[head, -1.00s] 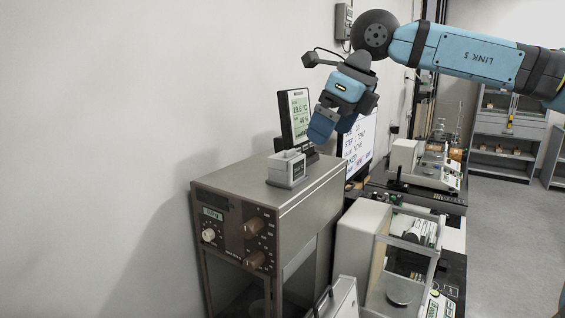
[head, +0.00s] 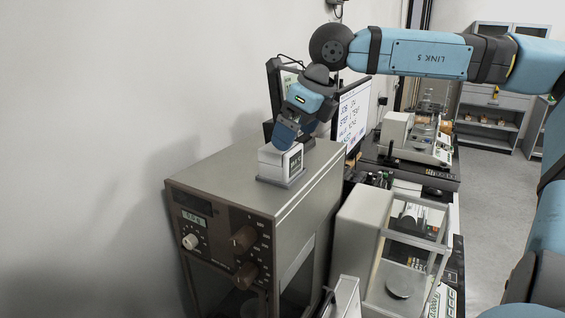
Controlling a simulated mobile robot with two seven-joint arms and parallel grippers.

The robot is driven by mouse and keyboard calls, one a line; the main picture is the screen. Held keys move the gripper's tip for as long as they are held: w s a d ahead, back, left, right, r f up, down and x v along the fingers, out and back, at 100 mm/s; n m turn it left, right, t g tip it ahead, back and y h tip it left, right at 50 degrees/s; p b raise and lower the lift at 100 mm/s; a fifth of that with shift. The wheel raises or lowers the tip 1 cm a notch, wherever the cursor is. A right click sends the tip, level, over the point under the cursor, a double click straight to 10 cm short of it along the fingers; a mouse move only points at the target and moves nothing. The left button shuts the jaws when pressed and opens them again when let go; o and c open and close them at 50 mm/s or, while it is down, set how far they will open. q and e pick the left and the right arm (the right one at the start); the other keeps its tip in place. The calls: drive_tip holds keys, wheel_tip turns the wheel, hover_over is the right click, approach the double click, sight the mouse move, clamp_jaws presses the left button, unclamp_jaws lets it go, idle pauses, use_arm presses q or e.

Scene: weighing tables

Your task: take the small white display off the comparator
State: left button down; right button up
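The small white display (head: 268,159) is a little box with a dark screen. It sits upright on a grey base on top of the comparator (head: 224,181), a large grey cabinet with a brown knob panel. My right gripper (head: 285,139) comes in from the right and points down at the display's top. Its blue fingers overlap the back upper part of the display in the head view. I cannot tell whether they touch it or how far apart they are. My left gripper is not in view.
A dark-framed weather display (head: 275,88) stands behind the gripper near the wall. A screen with writing (head: 352,115) is just right of it. A balance with a glass draft shield (head: 362,228) stands right of the comparator. Another balance (head: 395,133) is farther back.

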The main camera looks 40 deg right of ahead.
sight(283, 154)
drive_tip(key=shift+w+a+f, duration=0.1)
drive_tip(key=shift+w+f, duration=0.15)
drive_tip(key=shift+f, duration=0.3)
drive_tip(key=shift+w+a+f+p, duration=0.15)
drive_tip(key=shift+w+f+p, duration=0.05)
drive_tip(key=shift+f+p, duration=0.3)
drive_tip(key=p+x, duration=0.1)
drive_tip(key=x, duration=0.2)
drive_tip(key=shift+w, duration=0.2)
drive_tip(key=shift+w+a+f, duration=0.1)
drive_tip(key=shift+w+f, duration=0.05)
drive_tip(key=shift+f, duration=0.2)
drive_tip(key=shift+c, duration=0.8)
drive_tip(key=c, duration=0.7)
drive_tip(key=shift+c, duration=0.3)
drive_tip(key=shift+r, duration=0.1)
